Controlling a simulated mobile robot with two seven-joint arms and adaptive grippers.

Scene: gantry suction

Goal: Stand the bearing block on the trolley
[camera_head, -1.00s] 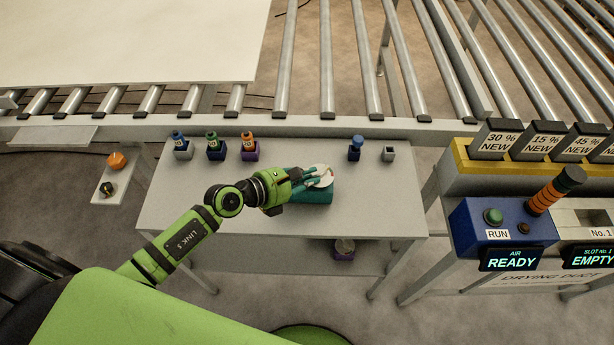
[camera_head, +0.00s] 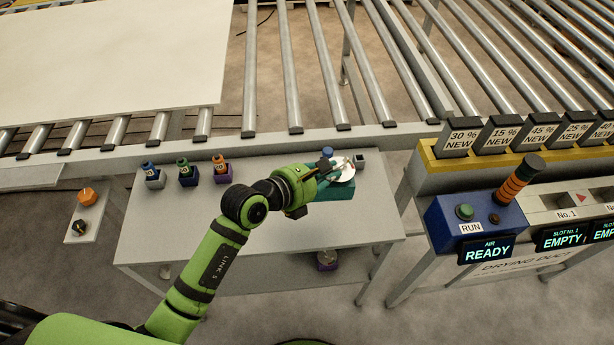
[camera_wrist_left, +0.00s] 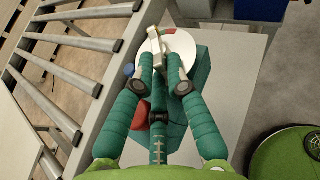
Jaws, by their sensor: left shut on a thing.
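A teal block with a pale round disc (camera_head: 335,192), seemingly the bearing block, is at the right part of the grey two-level table (camera_head: 255,235). No other trolley shows, and I cannot tell whether this table is it. My left gripper (camera_head: 326,177) is shut on the block's pale part. In the left wrist view the fingers (camera_wrist_left: 157,70) close on a cream bar (camera_wrist_left: 155,42) in front of the white disc (camera_wrist_left: 181,46). The teal body (camera_wrist_left: 201,72) shows beside them. I cannot tell whether it touches the tabletop. My right gripper is not in view.
A blue-topped piece (camera_head: 327,152) and a small grey holder (camera_head: 360,159) are close behind the block. A roller conveyor (camera_head: 290,100) runs behind; a drying-duct console (camera_head: 475,225) is right.

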